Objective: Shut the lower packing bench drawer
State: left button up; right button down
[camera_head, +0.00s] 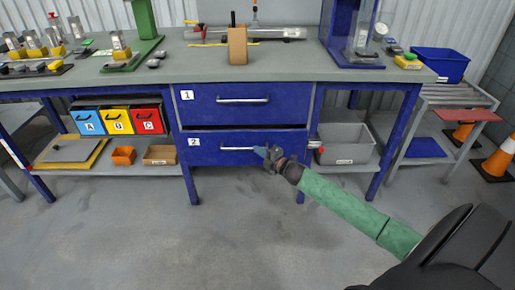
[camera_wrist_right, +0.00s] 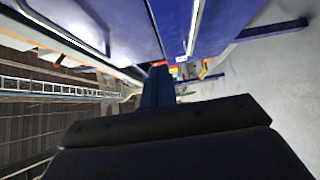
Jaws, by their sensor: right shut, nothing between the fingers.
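The lower drawer (camera_head: 210,157), blue and marked 2, sits under the upper drawer (camera_head: 210,112), marked 1, in the packing bench. A dark gap shows above the lower drawer's front, which seems to stand slightly out. Its metal bar handle (camera_head: 235,149) runs across the front. My right gripper (camera_head: 261,151) is shut and empty at the right end of this handle; whether it touches the front cannot be told. My left gripper is out of view.
A grey bin (camera_head: 345,147) stands on the shelf right of the drawers. Blue, yellow and red bins (camera_head: 118,120) are at the left. Two orange cones (camera_head: 498,157) stand far right. The floor before the drawers is clear.

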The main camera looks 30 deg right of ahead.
send_near(239, 132)
jog(key=w+a, duration=0.3)
jog(key=shift+w+d, duration=0.45)
jog(key=shift+w, duration=0.25)
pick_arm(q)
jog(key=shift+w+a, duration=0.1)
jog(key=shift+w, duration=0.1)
pick_arm(e)
jog(key=shift+w+d, duration=0.45)
jog(key=shift+w, duration=0.25)
